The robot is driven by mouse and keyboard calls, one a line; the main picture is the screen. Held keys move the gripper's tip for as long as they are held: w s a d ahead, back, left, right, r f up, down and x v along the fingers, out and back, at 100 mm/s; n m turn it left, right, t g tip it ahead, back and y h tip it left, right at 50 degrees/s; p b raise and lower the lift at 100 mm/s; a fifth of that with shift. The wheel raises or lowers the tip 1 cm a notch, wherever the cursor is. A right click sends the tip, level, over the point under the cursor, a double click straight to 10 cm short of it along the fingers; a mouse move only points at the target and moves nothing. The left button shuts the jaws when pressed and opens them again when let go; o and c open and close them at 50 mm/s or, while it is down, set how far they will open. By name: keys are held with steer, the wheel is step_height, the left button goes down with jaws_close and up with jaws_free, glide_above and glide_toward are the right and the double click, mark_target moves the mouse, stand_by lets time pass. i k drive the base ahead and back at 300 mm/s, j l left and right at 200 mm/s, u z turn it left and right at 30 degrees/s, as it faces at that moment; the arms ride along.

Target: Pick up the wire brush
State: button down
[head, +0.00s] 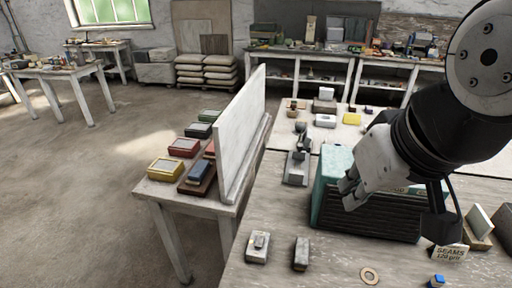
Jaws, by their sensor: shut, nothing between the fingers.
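I cannot clearly make out a wire brush in the head view. A small dark oblong block (301,254) on the near part of the worktable may be a brush, but its bristles are too small to tell. A pale block with a grey top piece (257,247) lies just left of it. My gripper (349,191) is shut and empty. It hangs in front of a teal box with a dark ridged face (330,168), to the right of and above both small blocks in the picture. My gripper and arm hide part of the box.
A tan ring (370,275) and a small blue-topped item (437,281) lie near the front edge. A pale upright panel (243,130) edges the table holding coloured boxes (166,168). The floor (80,200) at left is clear.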

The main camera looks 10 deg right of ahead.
mark_target(302, 257)
steer(key=i+z, duration=0.1)
steer(key=z, duration=0.65)
steer(key=k+z, duration=0.25)
steer(key=k+l+z, duration=0.1)
steer(key=k+z, duration=0.2)
steer(key=k, duration=0.05)
